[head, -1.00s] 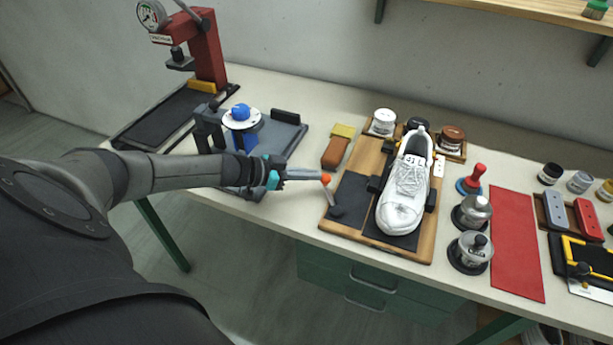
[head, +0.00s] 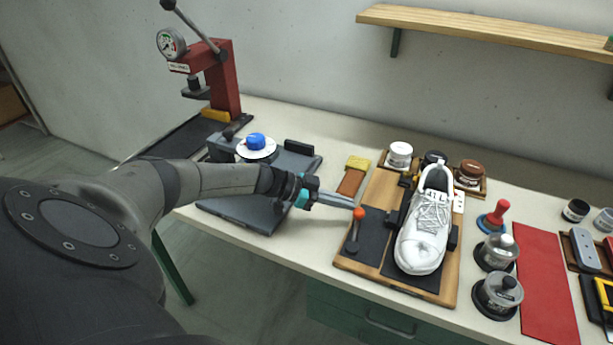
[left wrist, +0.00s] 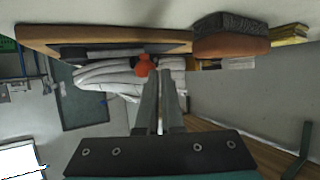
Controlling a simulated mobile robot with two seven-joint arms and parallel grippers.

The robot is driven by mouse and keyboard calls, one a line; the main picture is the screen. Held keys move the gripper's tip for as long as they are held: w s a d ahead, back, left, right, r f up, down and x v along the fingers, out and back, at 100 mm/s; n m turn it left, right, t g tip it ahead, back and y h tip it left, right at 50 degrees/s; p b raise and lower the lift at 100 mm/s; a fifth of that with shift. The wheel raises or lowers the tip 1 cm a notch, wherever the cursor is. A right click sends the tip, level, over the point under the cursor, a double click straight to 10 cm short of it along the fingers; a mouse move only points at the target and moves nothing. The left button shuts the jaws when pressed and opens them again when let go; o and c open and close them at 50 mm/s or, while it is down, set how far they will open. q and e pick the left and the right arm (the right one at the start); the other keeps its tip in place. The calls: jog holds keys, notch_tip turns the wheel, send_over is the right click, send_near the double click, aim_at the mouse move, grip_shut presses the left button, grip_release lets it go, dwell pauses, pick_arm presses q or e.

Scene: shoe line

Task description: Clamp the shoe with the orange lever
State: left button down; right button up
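The orange lever (head: 359,213) has an orange ball on a short grey stem, nearly upright at the left of the wooden fixture board (head: 345,265). The white shoe (head: 425,232) stands on the board's dark mat, toe toward me, with a black pad (head: 453,237) at its right side. My left gripper (head: 352,206) reaches the ball from the left and appears to touch it. In the left wrist view its fingers (left wrist: 159,75) are close together, with the ball (left wrist: 143,65) at their tips rather than between them. My right gripper is out of view.
Jars (head: 400,154) and a brush (head: 353,176) stand behind and left of the shoe. A red-handled tool (head: 494,216), metal pots (head: 497,295) and a red mat (head: 547,285) lie to the right. A red press (head: 223,85) stands at the back left.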

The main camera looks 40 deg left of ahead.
pick_arm(q)
jog(key=shift+w+d+r, duration=0.15)
jog(key=shift+w+d, duration=0.05)
jog(key=shift+d, duration=0.15)
jog(key=shift+s+a+r, duration=0.2)
jog(key=shift+s+a, duration=0.1)
jog(key=shift+a, duration=0.05)
jog(key=v, duration=0.5)
jog(key=shift+s+a+f+p, duration=0.2)
jog(key=shift+f+p, duration=0.1)
jog(key=shift+p, duration=0.1)
jog(key=s+a+b, duration=0.1)
jog(key=s+a, duration=0.6)
jog(key=s, duration=0.1)
jog(key=shift+a, duration=0.4)
